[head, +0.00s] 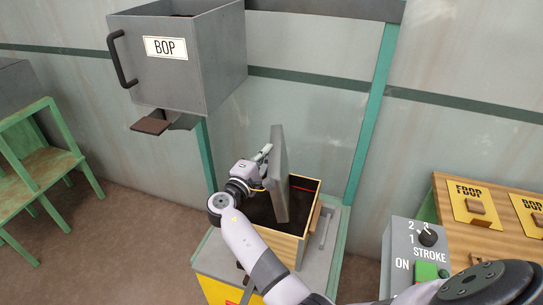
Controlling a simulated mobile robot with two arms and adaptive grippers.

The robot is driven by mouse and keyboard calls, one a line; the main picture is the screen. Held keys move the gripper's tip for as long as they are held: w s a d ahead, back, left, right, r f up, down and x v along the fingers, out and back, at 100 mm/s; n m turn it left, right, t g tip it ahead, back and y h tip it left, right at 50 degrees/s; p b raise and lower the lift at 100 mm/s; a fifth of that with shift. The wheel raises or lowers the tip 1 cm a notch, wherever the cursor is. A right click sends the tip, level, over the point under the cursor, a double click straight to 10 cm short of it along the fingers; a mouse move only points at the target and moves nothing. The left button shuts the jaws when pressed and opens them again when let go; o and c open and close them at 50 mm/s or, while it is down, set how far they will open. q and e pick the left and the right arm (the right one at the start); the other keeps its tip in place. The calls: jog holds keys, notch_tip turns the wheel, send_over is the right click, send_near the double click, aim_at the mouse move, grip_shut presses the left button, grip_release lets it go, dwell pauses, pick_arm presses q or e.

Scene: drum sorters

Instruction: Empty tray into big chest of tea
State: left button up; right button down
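A grey metal tray (280,178) is tipped almost on its edge above the open wooden chest (275,245). My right gripper (265,153) is at the tray's upper left side and appears shut on it; the fingertips are small and partly hidden. The chest stands on a grey stand, with a dark interior and a short red line on its inner wall. The tray and my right arm cover part of its opening. I cannot tell whether tea is still on the tray. My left gripper is out of view.
A grey bin labelled BOP (180,60) hangs above and left of the chest. A control box (410,250) with a STROKE knob and green ON button stands to the right, beside a wooden board (500,235) with yellow labels. A green rack (45,160) stands left.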

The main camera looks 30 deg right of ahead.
jog(key=s+d+f+m+y+p, duration=0.35)
jog(key=s+d+m, duration=0.3)
jog(key=d, duration=0.35)
jog(key=s+d+f+m+y+p, duration=0.3)
jog(key=s+d+m+p, duration=0.15)
jog(key=s+d, duration=0.4)
jog(key=s+d+r+m+t+y+p, duration=0.1)
jog(key=d+r+m+y+p, duration=0.1)
jog(key=d+p, duration=0.5)
notch_tip(320, 180, up, 3)
jog(key=m+p, duration=0.1)
jog(key=p, duration=0.1)
jog(key=shift+s+d+m+p, duration=0.15)
jog(key=shift+s+m+p, duration=0.2)
jog(key=shift+s+m, duration=0.05)
jog(key=shift+y, duration=0.25)
jog(key=shift+r+p, duration=1.4)
jog(key=shift+r, duration=0.55)
